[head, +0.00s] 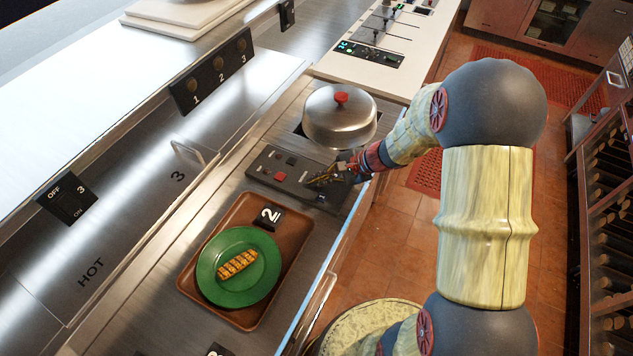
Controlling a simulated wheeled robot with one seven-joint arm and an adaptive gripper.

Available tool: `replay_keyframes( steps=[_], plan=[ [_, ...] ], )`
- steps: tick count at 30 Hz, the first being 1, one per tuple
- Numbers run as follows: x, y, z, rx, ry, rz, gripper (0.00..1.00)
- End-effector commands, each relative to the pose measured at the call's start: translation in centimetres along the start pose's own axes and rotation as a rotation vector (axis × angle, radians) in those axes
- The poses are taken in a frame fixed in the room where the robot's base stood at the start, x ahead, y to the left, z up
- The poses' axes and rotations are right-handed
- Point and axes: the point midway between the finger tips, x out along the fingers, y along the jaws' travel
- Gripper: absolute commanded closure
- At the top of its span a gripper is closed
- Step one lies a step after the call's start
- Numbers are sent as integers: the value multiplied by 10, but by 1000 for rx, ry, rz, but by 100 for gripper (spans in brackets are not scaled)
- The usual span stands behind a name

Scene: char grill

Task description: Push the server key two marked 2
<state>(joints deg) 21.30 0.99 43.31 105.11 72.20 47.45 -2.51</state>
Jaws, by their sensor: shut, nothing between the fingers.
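A black strip (210,72) on the steel ledge at upper left carries three round brownish buttons marked 1, 2 and 3. The middle button (218,63) has the 2 below it. My gripper (316,183) is shut and empty, well to the right of and below that strip. It is over the right part of a low black control panel (265,168), which has a red button and small grey and black keys. Its fingers hide part of that panel. I cannot tell whether the fingertips touch it. Any small markings on its keys are too small to read.
A steel dome (340,118) with a red knob stands just behind my gripper. A brown tray (203,232) in front holds a green plate (215,285) with grilled food and a black block (269,216) marked 2. An OFF/ON switch (67,199) marked 3 is at left.

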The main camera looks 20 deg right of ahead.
Motion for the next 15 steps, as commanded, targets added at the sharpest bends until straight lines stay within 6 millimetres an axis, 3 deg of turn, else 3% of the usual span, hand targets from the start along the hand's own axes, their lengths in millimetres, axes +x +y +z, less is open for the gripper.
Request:
replay_keyframes(
  steps=[15],
  plan=[
    [-3, -2, 2, 0, 0, 0, 100]
  ],
)
